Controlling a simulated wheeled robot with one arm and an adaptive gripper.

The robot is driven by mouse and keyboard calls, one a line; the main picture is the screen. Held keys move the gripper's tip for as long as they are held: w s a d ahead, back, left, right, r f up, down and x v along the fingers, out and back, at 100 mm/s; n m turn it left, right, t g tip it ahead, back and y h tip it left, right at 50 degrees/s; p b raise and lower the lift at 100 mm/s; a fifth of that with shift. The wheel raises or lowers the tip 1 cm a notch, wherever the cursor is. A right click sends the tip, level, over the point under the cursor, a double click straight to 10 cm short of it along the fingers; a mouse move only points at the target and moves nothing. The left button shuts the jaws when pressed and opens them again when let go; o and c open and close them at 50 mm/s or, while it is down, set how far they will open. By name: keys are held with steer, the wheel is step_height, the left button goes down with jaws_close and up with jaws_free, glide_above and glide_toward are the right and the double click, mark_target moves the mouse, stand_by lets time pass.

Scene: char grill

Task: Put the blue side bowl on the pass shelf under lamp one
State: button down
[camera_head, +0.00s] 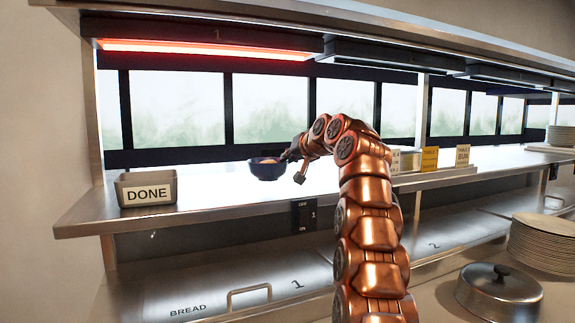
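The blue side bowl (267,170) is dark blue with pale food in it. It is over the pass shelf (225,196), to the right of the middle of lamp one (205,48), which glows red. My gripper (287,157) is at the bowl's right rim and appears closed on it, though the fingertips are small and partly hidden. I cannot tell whether the bowl's base touches the shelf. My copper arm reaches up from the bottom and hides part of the shelf.
A grey bin marked DONE (147,188) stands on the shelf's left end. Ticket cards (429,159) stand right of my arm. A domed lid (499,290) and stacked plates (543,242) are at lower right. The shelf between bin and bowl is clear.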

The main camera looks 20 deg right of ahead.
steer(key=shift+w+f+b, duration=0.1)
steer(key=shift+f+b, duration=0.4)
steer(key=shift+f, duration=1.25)
steer(key=shift+f, duration=0.1)
steer(key=c, duration=1.3)
jaws_free()
